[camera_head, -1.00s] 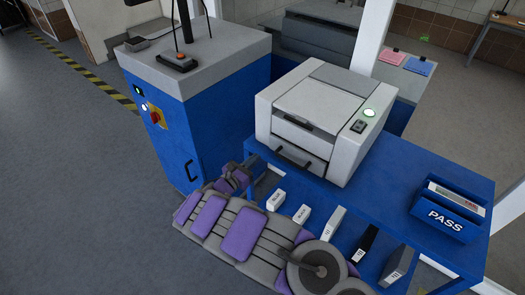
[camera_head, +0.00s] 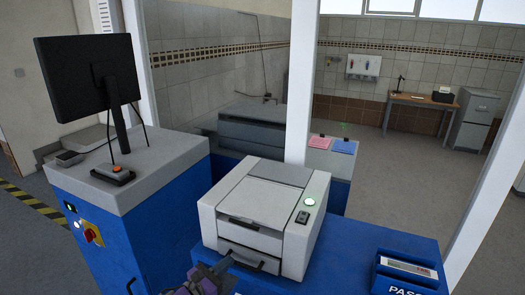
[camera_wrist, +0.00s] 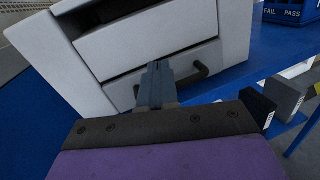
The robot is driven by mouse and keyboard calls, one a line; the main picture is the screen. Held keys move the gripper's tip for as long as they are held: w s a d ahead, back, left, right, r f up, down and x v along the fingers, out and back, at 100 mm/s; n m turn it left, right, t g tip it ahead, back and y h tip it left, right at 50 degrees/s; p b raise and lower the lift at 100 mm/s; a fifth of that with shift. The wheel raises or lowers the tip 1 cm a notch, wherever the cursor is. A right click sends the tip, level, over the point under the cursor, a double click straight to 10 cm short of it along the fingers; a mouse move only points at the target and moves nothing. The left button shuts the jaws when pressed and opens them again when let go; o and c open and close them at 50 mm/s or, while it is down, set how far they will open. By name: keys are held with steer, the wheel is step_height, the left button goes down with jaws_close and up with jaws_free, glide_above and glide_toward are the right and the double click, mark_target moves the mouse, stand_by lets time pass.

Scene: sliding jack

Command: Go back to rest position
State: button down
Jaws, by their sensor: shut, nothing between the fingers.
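My gripper (camera_wrist: 157,72) is shut and empty in the wrist view, its two grey fingers together. It points at the front of a white box-shaped machine (camera_wrist: 150,42) and overlaps the dark handle (camera_wrist: 201,70) on its lower panel. I cannot tell whether the fingers touch the handle. In the head view my purple and grey gripper (camera_head: 226,263) shows at the bottom edge, in front of the white machine (camera_head: 262,208) and at the left end of its handle (camera_head: 248,262). Most of my arm is out of view below.
The machine stands on a blue table (camera_head: 345,250) with a PASS bin (camera_head: 405,275) at right. A blue cabinet (camera_head: 125,235) with a monitor (camera_head: 85,73) stands at left. Small boxes (camera_wrist: 285,97) lie right of my gripper. Grey floor is open at far left.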

steer(key=s+d+r+m+g+h, duration=0.15)
steer(key=d+r+m+g, duration=0.25)
steer(key=d, duration=0.5)
steer(key=s+d+r+m+g+h, duration=0.1)
steer(key=s+d+r+m+g, duration=0.3)
steer(key=d, duration=0.6)
steer(key=s+d+r+m+g+h, duration=0.1)
steer(key=d+r+m+g, duration=0.3)
steer(key=d, duration=0.5)
steer(key=s+d+r+m+g+y, duration=0.1)
steer(key=s+d+m+g+y, duration=0.1)
steer(key=s+d+m, duration=0.35)
steer(key=s+d+r+m+g+y, duration=0.2)
steer(key=s+d+m, duration=0.1)
steer(key=s, duration=0.6)
steer(key=s+a+f+m+y, duration=0.1)
steer(key=s+a+m+y, duration=0.2)
steer(key=s, duration=0.6)
steer(key=s+a+f+m+y, duration=0.2)
steer(key=s+a+y, duration=0.3)
steer(key=s, duration=0.5)
steer(key=m+y, duration=0.1)
steer(key=y, duration=0.1)
steer(key=shift+s+a+m+y, duration=0.2)
steer(key=shift+a+m+y, duration=0.1)
steer(key=shift+m+y, duration=0.05)
